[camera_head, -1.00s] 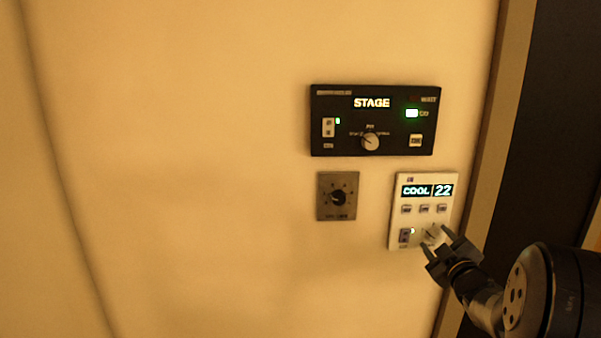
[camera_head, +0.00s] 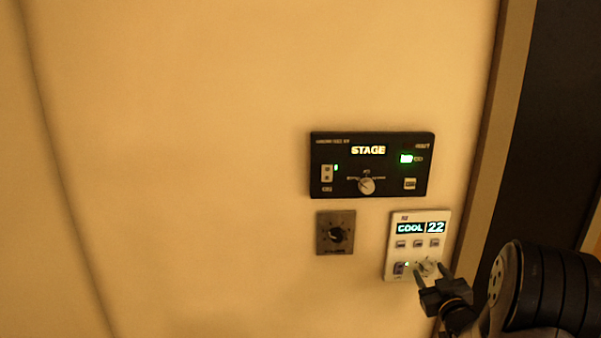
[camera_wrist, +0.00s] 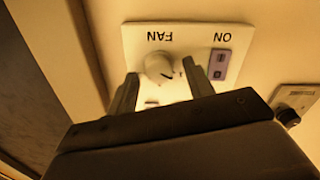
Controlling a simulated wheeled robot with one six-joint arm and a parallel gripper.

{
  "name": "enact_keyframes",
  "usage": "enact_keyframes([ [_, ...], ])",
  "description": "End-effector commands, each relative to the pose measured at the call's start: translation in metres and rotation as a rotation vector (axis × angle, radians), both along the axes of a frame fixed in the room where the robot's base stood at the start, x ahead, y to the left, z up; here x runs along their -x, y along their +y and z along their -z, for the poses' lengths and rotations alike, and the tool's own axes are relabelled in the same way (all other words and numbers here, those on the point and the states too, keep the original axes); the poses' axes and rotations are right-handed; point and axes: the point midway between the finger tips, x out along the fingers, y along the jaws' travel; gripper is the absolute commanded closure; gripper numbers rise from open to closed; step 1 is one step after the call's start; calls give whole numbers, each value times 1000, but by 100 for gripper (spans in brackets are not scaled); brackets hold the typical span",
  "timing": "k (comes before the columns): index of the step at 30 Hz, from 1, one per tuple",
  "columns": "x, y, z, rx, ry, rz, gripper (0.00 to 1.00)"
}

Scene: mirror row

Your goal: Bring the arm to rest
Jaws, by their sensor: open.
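My gripper (camera_head: 432,278) is at the lower right in the head view, in front of the lower part of a white thermostat panel (camera_head: 404,216). Its two fingers are apart with nothing held between them. In the wrist view my gripper (camera_wrist: 155,92) points at the panel, with the round FAN knob (camera_wrist: 158,68) just beyond the fingertips. The knob (camera_head: 426,267) also shows near the fingertips in the head view. I cannot tell whether a finger touches it. The panel's display reads COOL 22, and a small green light is lit beside the knob.
A black panel (camera_head: 340,187) with a STAGE display, a green light and a knob is mounted above. A small grey dial plate (camera_head: 336,245) is left of the thermostat. A wooden frame edge (camera_head: 490,150) and dark opening stand at right. The wall at left is bare.

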Motion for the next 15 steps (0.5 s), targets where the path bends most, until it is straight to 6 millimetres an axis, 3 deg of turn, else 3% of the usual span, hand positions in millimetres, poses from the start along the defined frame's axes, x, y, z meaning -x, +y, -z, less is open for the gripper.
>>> enact_keyframes([
  [15,0,-1,-5,-232,9,1,51],
])
